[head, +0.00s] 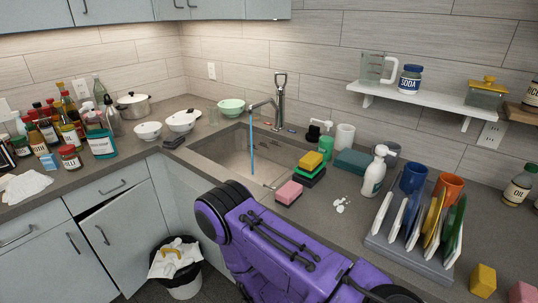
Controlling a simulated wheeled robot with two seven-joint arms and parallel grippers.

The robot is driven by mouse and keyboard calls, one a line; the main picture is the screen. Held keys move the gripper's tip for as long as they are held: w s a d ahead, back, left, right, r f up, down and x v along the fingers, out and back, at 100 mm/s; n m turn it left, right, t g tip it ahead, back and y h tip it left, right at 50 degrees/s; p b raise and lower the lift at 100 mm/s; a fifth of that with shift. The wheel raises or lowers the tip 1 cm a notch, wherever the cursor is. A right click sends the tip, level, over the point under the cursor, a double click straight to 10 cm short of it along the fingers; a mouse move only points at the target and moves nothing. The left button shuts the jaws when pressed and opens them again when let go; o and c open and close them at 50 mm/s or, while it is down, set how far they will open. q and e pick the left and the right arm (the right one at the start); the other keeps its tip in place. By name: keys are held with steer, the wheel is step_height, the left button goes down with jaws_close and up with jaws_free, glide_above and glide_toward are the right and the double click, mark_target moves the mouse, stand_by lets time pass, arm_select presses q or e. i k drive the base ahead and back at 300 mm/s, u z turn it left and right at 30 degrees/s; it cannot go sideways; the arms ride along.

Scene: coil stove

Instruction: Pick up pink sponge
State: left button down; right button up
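A pink sponge (289,192) with a dark underside lies on the grey counter, just right of the sink's front corner. It is fully visible, with nothing holding it. My purple and black body parts fill the bottom middle of the head view, in front of the counter and below the sponge in the picture. Neither of my grippers shows in this view.
A stack of yellow and green sponges (311,165) stands behind the pink one. The sink (222,152) with its faucet (279,100) is to the left. A soap bottle (374,172) and a dish rack (405,262) stand to the right. White pieces (342,205) lie nearby.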

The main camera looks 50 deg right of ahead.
mark_target(290, 192)
steer(key=z, duration=0.05)
steer(key=i, duration=0.4)
steer(key=z, duration=1.9)
steer(key=i, duration=0.5)
steer(key=z, duration=0.1)
